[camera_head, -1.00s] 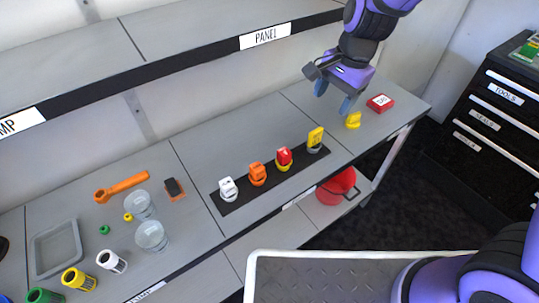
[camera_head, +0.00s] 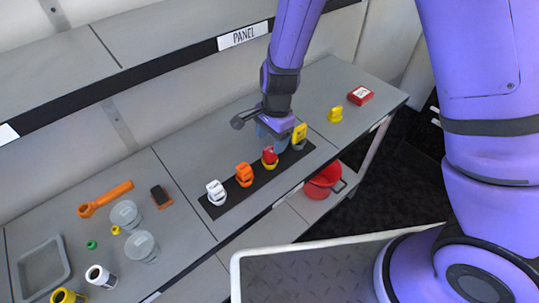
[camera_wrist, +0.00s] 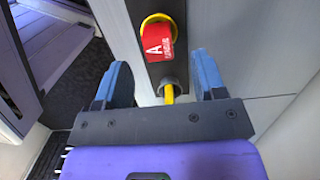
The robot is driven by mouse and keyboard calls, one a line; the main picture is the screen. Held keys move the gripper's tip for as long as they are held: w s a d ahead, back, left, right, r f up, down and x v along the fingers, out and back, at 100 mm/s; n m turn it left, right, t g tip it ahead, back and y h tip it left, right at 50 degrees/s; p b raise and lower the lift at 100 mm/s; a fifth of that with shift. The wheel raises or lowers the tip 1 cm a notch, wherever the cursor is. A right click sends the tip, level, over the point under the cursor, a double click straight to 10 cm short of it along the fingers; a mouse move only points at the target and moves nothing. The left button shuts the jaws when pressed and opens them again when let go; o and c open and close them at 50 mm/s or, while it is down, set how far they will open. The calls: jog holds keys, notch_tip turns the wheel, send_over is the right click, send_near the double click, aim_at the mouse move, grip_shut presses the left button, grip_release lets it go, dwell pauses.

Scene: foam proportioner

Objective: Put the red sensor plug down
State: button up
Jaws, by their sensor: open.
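The red sensor plug (camera_head: 269,153) sits upright in a yellow-rimmed socket on the black strip (camera_head: 221,208). In the wrist view the red plug (camera_wrist: 157,38), marked with a white A, is beyond my fingertips and not between them. My gripper (camera_head: 272,134) is above the strip, just behind the red plug and left of the yellow plug (camera_head: 300,131). In the wrist view my gripper (camera_wrist: 164,80) is open, with a yellow piece in a grey ring (camera_wrist: 168,86) showing between the fingers. I cannot tell whether a finger touches it.
An orange plug (camera_head: 244,173) and a white plug (camera_head: 216,191) stand further left on the strip. A yellow piece (camera_head: 335,114) and a red box (camera_head: 360,95) are on the bench to the right. A red bucket (camera_head: 322,182) is below. The PANEL shelf (camera_head: 150,68) overhangs behind.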

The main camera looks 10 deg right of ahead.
aim_at(270, 150)
jog(key=shift+s+a+f, duration=0.15)
jog(key=shift+f, duration=1.15)
jog(key=shift+s+a+f, duration=0.1)
jog(key=shift+f, duration=1.15)
jog(key=c, duration=1.1)
jog(key=shift+r, duration=0.25)
